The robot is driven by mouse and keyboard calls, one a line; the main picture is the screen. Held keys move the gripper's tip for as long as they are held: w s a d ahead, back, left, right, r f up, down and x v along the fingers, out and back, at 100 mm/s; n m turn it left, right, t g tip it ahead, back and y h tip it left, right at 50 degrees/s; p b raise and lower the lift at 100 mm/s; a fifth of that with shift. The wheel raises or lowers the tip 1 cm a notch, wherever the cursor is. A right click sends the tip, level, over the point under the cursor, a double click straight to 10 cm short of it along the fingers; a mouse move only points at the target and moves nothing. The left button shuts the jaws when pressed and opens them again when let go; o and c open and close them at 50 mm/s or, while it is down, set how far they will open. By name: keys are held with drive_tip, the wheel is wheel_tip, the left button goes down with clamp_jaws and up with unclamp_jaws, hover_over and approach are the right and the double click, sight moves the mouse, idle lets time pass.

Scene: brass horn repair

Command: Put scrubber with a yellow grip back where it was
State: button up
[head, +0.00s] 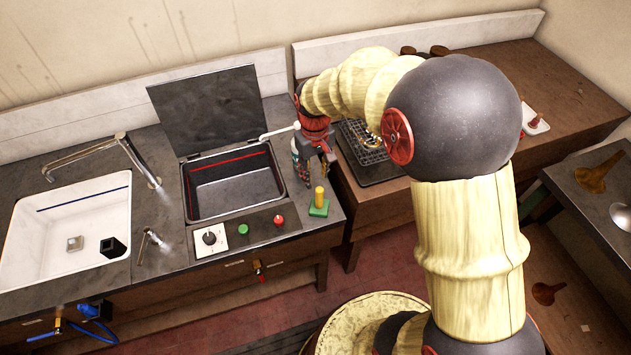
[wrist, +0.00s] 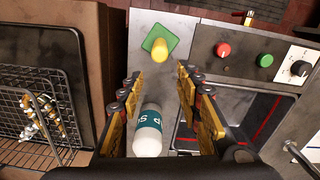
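The scrubber has a green base and an upright yellow grip (head: 319,198). It stands on the dark counter near its front right corner, right of the red button. In the wrist view the scrubber (wrist: 160,47) is beyond my fingertips, apart from them. My gripper (head: 316,172) is above the counter, behind the scrubber. In the wrist view my gripper (wrist: 159,78) has its fingers spread with nothing held between the tips.
A white bottle with a teal label (wrist: 148,132) stands below my fingers, close to them. The open-lidded basin (head: 232,190) is to the left, with a green button (head: 243,229), red button (head: 279,220) and knob (head: 209,238) in front. A wire rack (wrist: 28,112) lies on the neighbouring bench.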

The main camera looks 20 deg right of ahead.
drive_tip(key=s+r+t, duration=0.1)
drive_tip(key=s+r, duration=0.3)
drive_tip(key=r, duration=0.3)
drive_tip(key=s+r+t, duration=0.1)
drive_tip(key=s+r, duration=0.2)
drive_tip(key=r, duration=0.4)
drive_tip(key=s+r+m+t, duration=0.2)
drive_tip(key=s+r, duration=0.5)
drive_tip(key=s, duration=0.8)
drive_tip(key=shift+t, duration=0.8)
drive_tip(key=shift+r, duration=0.1)
wheel_tip(320, 180, down, 6)
drive_tip(key=b, duration=0.6)
drive_tip(key=shift+c, duration=0.2)
